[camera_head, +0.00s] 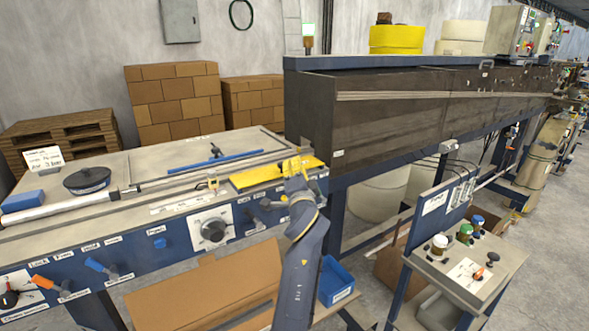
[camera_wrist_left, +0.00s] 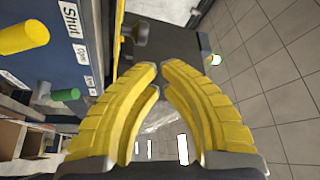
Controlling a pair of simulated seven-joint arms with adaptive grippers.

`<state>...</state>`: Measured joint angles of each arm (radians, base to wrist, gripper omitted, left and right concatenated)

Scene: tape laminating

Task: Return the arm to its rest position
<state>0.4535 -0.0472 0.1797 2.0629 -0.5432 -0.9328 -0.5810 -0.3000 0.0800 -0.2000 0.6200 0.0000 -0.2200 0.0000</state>
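My left gripper (camera_wrist_left: 160,68) shows in the left wrist view as two yellow ribbed fingers. Their tips are nearly together, with a thin gap and nothing held between them. It is beside a panel with "Shut" and "Open" labels (camera_wrist_left: 72,18).
A yellow handle (camera_wrist_left: 24,37) and a green handle (camera_wrist_left: 64,95) stick out from the panel. A small stand (camera_head: 470,265) is at the right. Tiled floor (camera_wrist_left: 285,75) is open.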

